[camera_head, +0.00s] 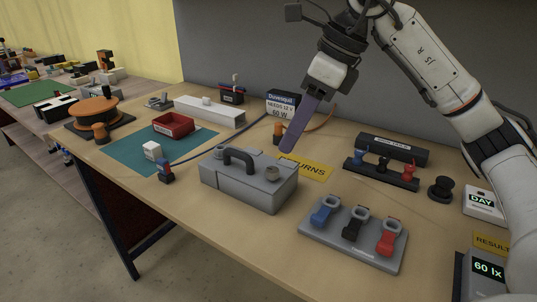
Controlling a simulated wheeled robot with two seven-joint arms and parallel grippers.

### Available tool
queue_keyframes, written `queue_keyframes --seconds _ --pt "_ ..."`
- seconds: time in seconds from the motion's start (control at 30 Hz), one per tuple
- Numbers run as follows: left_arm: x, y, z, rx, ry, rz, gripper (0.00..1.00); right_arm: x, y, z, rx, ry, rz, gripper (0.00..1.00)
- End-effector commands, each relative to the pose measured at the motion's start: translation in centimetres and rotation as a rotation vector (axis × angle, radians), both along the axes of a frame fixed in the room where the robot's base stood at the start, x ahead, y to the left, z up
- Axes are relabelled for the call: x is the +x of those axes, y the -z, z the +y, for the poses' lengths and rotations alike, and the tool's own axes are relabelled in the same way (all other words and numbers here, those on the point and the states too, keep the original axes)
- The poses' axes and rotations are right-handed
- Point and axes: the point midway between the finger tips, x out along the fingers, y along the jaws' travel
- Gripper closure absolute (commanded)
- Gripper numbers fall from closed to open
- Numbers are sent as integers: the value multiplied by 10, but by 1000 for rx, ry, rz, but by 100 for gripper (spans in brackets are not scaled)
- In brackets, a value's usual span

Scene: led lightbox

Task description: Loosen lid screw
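A grey box (235,182) with a black arched handle (240,157) stands near the middle of the table. A small round tan-grey knob (272,173), which looks like the lid screw, stands up at the right end of its lid. My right gripper (290,146) comes down from the upper right, with its long purple end tapering toward the knob. The tip appears above and slightly right of the knob, with a visible gap. I cannot tell whether its fingers are apart or hold anything. My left gripper is not in view.
A grey stand (345,252) with blue, black and red pieces sits right of the box. Behind are a dark rack (380,177), a yellow label (310,168) and a black knob (440,188). A red tray (173,124) lies on a green mat (125,151) at left.

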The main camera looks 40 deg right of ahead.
Motion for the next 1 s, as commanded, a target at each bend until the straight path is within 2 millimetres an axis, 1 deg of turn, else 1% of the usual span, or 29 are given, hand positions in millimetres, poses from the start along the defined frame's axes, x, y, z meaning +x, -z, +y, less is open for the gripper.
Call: queue_keyframes --seconds 0.03,0.2,0.3,0.4,0.5,0.6,0.83,0.87,1.0 --pt "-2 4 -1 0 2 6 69 2 11 2 -1 -1 4 60" --pt "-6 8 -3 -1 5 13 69 12 41 10 -1 -2 5 60" --pt "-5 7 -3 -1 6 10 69 17 56 14 -1 -2 3 60" --pt "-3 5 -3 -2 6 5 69 21 67 17 0 -2 2 60" --pt "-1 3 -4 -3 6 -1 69 24 74 19 0 -1 1 60" --pt "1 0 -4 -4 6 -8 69 25 77 20 0 -1 0 60" --pt "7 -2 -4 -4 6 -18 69 25 77 20 0 -1 0 60" --pt "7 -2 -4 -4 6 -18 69 25 77 20 0 -1 0 64" --pt "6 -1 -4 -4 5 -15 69 25 77 20 0 -1 0 87"
